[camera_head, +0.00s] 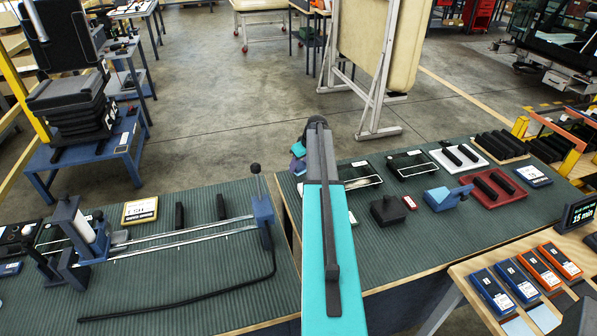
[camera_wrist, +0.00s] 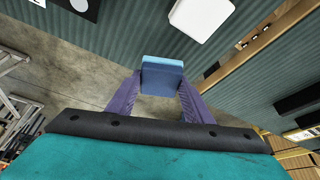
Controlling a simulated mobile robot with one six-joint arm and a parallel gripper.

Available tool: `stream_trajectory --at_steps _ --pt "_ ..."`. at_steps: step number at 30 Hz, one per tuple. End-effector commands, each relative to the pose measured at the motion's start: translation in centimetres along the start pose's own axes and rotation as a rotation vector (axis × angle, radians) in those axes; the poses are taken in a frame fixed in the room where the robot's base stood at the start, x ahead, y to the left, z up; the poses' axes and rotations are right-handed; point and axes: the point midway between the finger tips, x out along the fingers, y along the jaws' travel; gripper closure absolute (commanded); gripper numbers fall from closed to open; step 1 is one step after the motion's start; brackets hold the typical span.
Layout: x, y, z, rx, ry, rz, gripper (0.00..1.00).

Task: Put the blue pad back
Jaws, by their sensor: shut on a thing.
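My gripper (camera_wrist: 160,92) is shut on a small blue pad (camera_wrist: 162,77), seen in the wrist view between the two purple fingers. The pad has a lighter blue strip along its far edge. In the head view my gripper (camera_head: 298,158) shows only in part at the left of my teal arm, near the far edge of the green-topped bench (camera_head: 350,215). The arm hides much of the gripper and pad there. In the wrist view, bare floor and part of the green ribbed top lie below the pad.
A bench at left holds a rail fixture with a lever (camera_head: 262,215). At right are a dark block (camera_head: 388,210), a blue clamp (camera_head: 447,197) and a red tray (camera_head: 492,190). Blue boxes (camera_head: 492,292) and orange boxes (camera_head: 540,268) lie on a wooden table. A white-framed panel (camera_head: 380,50) stands behind.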

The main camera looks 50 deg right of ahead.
Motion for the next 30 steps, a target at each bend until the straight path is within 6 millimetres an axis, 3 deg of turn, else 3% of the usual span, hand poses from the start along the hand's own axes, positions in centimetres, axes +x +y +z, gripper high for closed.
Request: stream_trajectory --at_steps 10,21,30 --pt "0.3 0.0 0.2 0.001 0.0 0.0 0.78" --pt "2.8 0.1 1.3 0.001 -0.001 0.0 0.78" --pt "3.2 0.1 1.4 0.001 0.001 0.001 0.78"
